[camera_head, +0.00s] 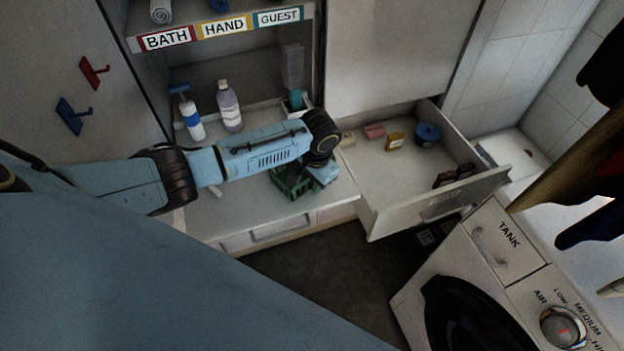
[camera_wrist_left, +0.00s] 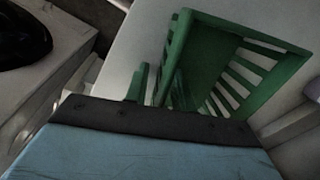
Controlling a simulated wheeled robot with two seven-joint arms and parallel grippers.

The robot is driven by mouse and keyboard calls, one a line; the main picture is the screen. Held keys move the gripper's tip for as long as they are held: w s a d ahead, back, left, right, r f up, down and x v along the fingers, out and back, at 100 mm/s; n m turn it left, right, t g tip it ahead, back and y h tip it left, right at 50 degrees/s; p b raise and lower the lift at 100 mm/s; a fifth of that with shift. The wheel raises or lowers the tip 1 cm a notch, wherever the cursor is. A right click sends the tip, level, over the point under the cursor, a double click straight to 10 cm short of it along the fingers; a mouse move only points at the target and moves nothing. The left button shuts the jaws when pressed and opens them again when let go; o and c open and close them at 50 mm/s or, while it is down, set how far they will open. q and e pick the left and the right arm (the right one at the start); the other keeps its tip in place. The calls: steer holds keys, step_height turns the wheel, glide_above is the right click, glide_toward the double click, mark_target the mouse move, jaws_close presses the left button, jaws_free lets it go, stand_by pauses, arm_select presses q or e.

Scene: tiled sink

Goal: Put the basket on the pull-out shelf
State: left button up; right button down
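The green slatted basket (camera_head: 290,184) is at the white pull-out shelf (camera_head: 250,218), in the middle of the head view, partly hidden by my left arm. It fills the upper middle of the left wrist view (camera_wrist_left: 283,68), its open side showing, with pale surface around it. My left gripper (camera_head: 318,176) is right at the basket's right side. In the wrist view its blue body and dark edge reach up to the basket's green parts. The fingertips are not clear, so I cannot tell whether they grip it. My right gripper is not in view.
An open drawer (camera_head: 378,192) with several small items is to the right. Bottles (camera_head: 229,106) stand behind my arm, below a labelled shelf (camera_head: 222,28). A washing machine (camera_head: 470,262) is at the lower right. Dark floor (camera_head: 330,265) lies free in front.

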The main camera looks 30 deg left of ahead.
arm_select(q)
step_height(320, 180, up, 12)
steer(key=d+p, duration=0.1)
steer(key=shift+s+d+r, duration=0.15)
steer(key=shift+s, duration=0.1)
stand_by(1.5)
